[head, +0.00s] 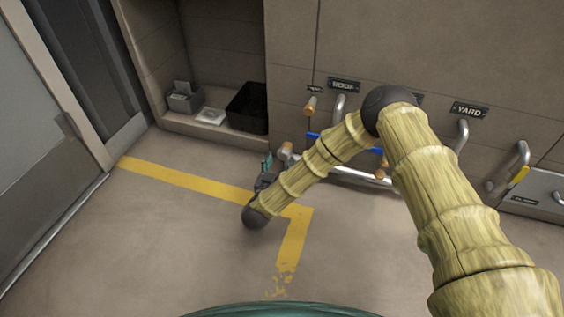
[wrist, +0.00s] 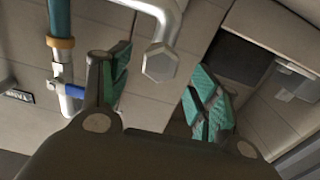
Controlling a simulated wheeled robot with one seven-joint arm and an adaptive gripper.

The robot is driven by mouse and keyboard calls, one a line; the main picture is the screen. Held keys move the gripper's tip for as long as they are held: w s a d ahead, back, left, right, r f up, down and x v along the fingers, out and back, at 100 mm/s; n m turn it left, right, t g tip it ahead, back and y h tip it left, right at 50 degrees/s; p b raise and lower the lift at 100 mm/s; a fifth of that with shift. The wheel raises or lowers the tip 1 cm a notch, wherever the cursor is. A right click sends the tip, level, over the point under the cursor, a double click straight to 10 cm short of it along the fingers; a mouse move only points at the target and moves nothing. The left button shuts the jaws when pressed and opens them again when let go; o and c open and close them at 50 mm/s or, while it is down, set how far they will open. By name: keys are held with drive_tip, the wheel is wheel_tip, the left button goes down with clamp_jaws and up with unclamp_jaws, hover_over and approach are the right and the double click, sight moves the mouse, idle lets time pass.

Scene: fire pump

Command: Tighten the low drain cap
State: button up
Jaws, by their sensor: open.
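The drain cap (wrist: 160,63) is a grey hexagonal cap on the end of a bent metal pipe (wrist: 165,12) in the wrist view. My gripper (wrist: 163,82) is open, with one teal-padded finger to each side of the cap in the picture. I see no finger touching the cap, and how deep it sits between the fingertips is hard to tell. In the head view my gripper (head: 266,170) is low, near the wall's foot, beside the low pipework (head: 286,152). The cap cannot be made out there, and my arm hides part of the pipework.
A teal pipe (wrist: 60,15) with an orange ring and a blue lever (wrist: 75,89) stand left of the cap. An alcove holds a black bin (head: 248,107) and a grey box (head: 184,97). Labelled pipes line the wall. The floor with yellow tape (head: 190,178) is clear.

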sight(282, 157)
drive_tip(key=shift+b+x, duration=0.7)
drive_tip(key=shift+x, duration=1)
drive_tip(key=c, duration=1)
